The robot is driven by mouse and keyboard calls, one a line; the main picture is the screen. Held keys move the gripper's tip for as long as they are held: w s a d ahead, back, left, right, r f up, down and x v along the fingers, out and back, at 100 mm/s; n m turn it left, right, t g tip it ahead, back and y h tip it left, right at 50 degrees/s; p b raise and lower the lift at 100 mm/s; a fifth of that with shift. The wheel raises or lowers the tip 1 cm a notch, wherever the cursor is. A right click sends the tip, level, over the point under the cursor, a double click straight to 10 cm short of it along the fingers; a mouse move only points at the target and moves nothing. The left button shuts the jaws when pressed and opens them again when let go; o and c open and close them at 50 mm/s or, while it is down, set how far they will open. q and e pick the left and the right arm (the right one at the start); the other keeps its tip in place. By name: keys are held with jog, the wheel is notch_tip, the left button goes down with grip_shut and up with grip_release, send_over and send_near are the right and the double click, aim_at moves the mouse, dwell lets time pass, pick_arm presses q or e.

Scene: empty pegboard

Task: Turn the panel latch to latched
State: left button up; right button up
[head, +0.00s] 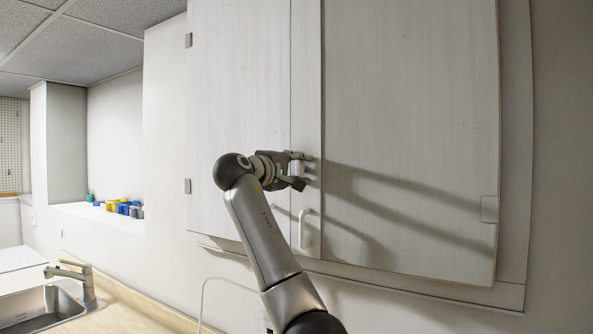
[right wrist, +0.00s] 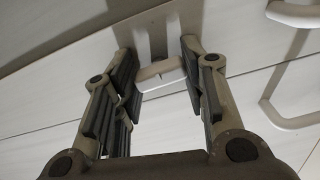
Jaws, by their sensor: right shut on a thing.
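The panel latch (right wrist: 160,72) is a small pale grey piece on the white cabinet doors, seen in the right wrist view between my right gripper's two dark finger pads. My right gripper (head: 301,171) is at the seam between the two doors in the head view, shut on the latch. In the head view the fingers cover much of the latch, and its exact turn is hard to tell. My left gripper is not in view.
A white door handle (head: 307,231) is just below the gripper. The large right cabinet door (head: 415,110) and the left door (head: 235,80) are flat and look closed. A sink (head: 45,305) with a faucet (head: 75,275) is at lower left.

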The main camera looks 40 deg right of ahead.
jog(key=shift+f+m, duration=0.2)
jog(key=shift+m, duration=0.2)
jog(key=o, duration=1)
jog(key=shift+d, duration=0.2)
jog(key=shift+r, duration=0.1)
jog(key=shift+a, duration=0.25)
jog(key=v, duration=1.1)
jog(key=shift+s+a, duration=0.15)
jog(key=shift+a, duration=0.1)
